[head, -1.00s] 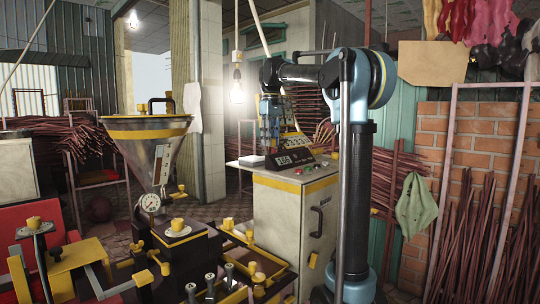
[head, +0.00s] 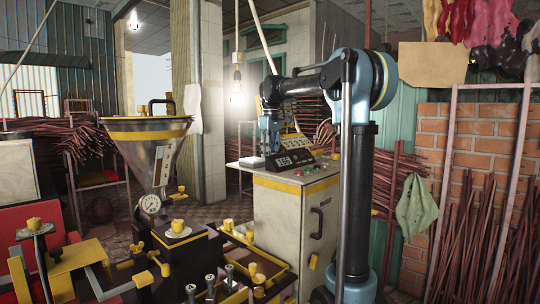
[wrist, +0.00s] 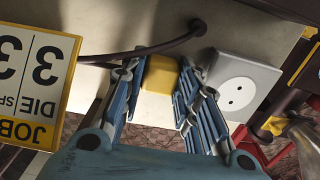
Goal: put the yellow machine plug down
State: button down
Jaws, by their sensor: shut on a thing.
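The yellow machine plug (wrist: 160,76) is a small yellow block between the blue fingers of my gripper (wrist: 157,88) in the wrist view. The gripper is shut on it. In the head view my gripper (head: 270,147) points down low over the top of the cream cabinet (head: 285,200), behind the display. The plug cannot be made out there. A light top surface lies under the plug in the wrist view; I cannot tell whether they touch. A white socket plate (wrist: 240,84) with two holes sits just right of the fingers.
A numeral display (head: 295,158) and a yellow-framed number sign (wrist: 35,75) stand close to the gripper. A dark cable (wrist: 150,50) runs across the surface beside the plug. A metal hopper (head: 150,150) stands at the left.

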jog(key=shift+f, duration=0.3)
jog(key=c, duration=1.2)
grip_release()
notch_tip(320, 180, up, 13)
jog(key=shift+r, duration=0.1)
